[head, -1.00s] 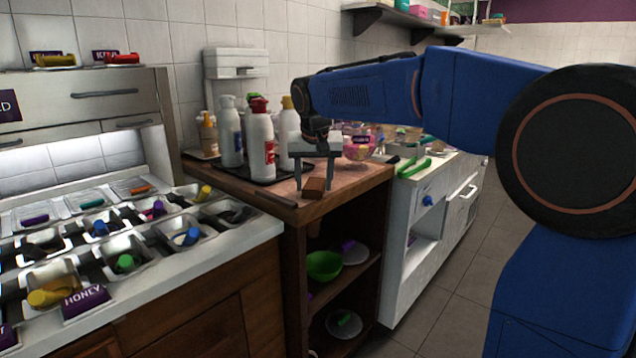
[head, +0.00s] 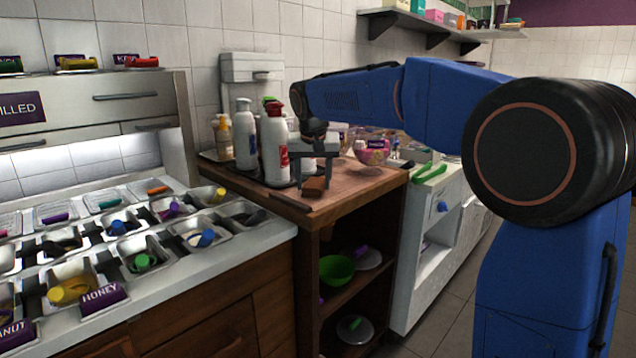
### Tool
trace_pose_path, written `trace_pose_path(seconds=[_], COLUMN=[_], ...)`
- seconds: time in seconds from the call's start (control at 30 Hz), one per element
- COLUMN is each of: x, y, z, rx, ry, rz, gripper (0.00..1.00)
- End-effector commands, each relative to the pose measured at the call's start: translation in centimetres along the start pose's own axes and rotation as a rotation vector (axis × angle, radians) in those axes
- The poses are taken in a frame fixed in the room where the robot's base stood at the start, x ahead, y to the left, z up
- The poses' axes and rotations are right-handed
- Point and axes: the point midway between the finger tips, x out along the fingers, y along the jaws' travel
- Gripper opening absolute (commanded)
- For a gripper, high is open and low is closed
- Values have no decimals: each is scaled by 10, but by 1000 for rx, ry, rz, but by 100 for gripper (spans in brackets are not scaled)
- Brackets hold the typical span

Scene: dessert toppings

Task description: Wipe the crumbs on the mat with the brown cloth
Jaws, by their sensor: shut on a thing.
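The brown cloth (head: 314,186) looks like a small brown block, low over the near part of the wooden counter (head: 352,190). My gripper (head: 314,180) is above it with its grey fingers on either side, shut on it. Whether the cloth touches the surface is hard to tell. A dark flat strip (head: 283,199) lies left of the cloth along the counter's front; I cannot tell if it is the mat's edge. Crumbs are too small to make out.
White bottles (head: 274,150) stand on a dark tray behind my gripper. A glass bowl with pink contents (head: 371,154) and green tongs (head: 430,173) are to the right. Topping bins (head: 146,261) fill the left counter. A green bowl (head: 336,269) sits on the shelf below.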

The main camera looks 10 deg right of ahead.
Motion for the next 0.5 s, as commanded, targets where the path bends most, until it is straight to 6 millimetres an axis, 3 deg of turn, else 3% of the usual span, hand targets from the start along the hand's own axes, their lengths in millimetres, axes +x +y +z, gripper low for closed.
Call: trace_pose_path(seconds=[0.5], x=[6], y=[-20], z=[-19], rx=[0], ry=[1], rz=[-1], gripper=[15])
